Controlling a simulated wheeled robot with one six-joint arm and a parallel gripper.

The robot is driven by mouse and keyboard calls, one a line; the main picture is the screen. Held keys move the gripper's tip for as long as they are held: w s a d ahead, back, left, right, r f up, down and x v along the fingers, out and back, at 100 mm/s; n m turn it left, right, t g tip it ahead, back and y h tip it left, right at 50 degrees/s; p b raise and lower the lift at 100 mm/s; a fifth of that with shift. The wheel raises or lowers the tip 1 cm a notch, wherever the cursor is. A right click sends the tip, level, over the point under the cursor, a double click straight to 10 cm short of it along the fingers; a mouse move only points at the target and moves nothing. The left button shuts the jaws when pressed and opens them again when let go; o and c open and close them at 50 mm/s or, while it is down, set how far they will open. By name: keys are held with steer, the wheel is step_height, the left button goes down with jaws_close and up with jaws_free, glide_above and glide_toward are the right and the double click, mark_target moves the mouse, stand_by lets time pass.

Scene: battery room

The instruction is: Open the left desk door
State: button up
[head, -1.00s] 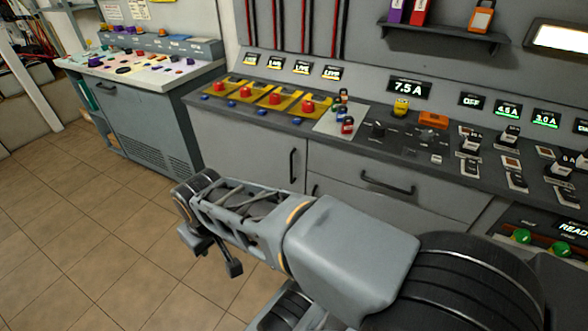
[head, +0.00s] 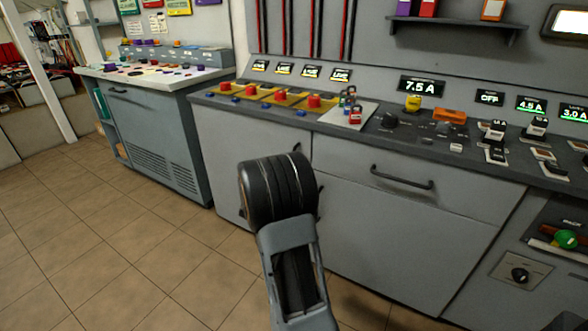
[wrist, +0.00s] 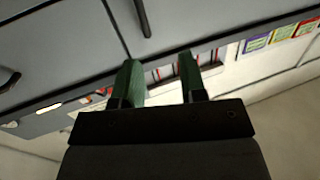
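The left desk door (head: 232,150) is a flat grey panel under the button row and looks shut. The top of its dark upright handle (head: 297,148) shows above my arm, which hides part of the door in the head view. In the wrist view, which is upside down, the handle (wrist: 143,18) is a dark bar on the door, next to a panel seam. My gripper (wrist: 160,66) is open and empty, its two green fingers apart. The handle lies ahead of the fingertips and not between them. My gripper is hidden in the head view.
A wide drawer with a dark handle (head: 401,178) is right of the door. Buttons and switches cover the desktop above. A separate grey console (head: 150,125) stands at the left. The tiled floor (head: 120,235) in front is clear.

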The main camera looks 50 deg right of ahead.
steer(key=w+d+f+g+h+b, duration=0.1)
steer(key=w+d+b, duration=0.2)
steer(key=d, duration=1.1)
steer(key=shift+w+m, duration=0.4)
steer(key=shift+w, duration=0.45)
steer(key=shift+d, duration=0.1)
jaws_close()
